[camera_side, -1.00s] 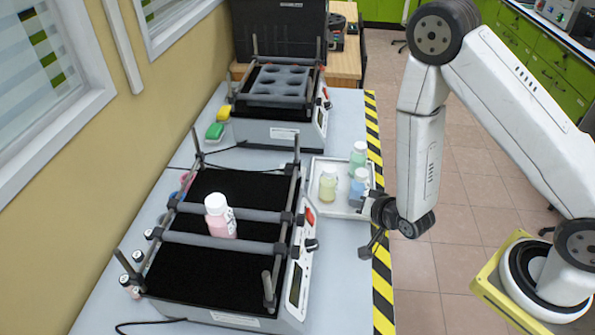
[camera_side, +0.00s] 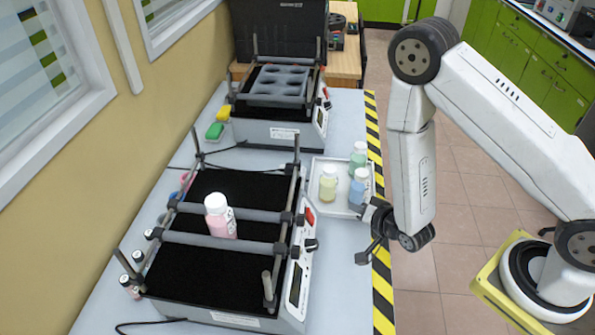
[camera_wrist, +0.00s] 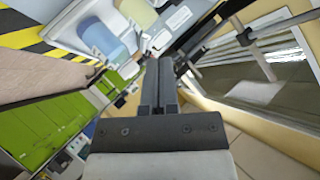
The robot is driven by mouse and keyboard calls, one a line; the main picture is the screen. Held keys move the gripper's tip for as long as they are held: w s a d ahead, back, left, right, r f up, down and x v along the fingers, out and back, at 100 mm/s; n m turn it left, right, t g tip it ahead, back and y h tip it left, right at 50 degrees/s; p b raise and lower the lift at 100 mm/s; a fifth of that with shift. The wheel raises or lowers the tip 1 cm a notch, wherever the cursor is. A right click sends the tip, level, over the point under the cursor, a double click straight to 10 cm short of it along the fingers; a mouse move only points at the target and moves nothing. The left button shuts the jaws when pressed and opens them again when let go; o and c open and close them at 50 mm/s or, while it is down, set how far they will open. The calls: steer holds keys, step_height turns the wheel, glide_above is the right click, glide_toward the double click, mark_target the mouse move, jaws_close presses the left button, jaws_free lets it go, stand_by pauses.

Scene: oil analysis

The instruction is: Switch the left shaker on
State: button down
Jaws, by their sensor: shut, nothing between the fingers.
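The near shaker (camera_side: 215,278) has a black platform, cross bars and a pink bottle (camera_side: 219,217) held upright between bars. Its right side panel carries a red switch (camera_side: 310,217), a dark knob (camera_side: 311,245) and a display (camera_side: 296,283). The far shaker (camera_side: 272,133) holds a grey rack with round wells and has a red switch (camera_side: 326,92) on its right side. I cannot tell which is the left one, or either switch's position.
A white tray (camera_side: 327,207) with several capped bottles stands behind my gripper. Small vials stand left of the near shaker.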

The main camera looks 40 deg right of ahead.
mark_target(311, 216)
steer(key=w+a+f, duration=0.3)
steer(key=w+a, duration=0.2)
steer(key=shift+w+a, duration=0.25)
steer(key=shift+a, duration=0.05)
stand_by(0.4)
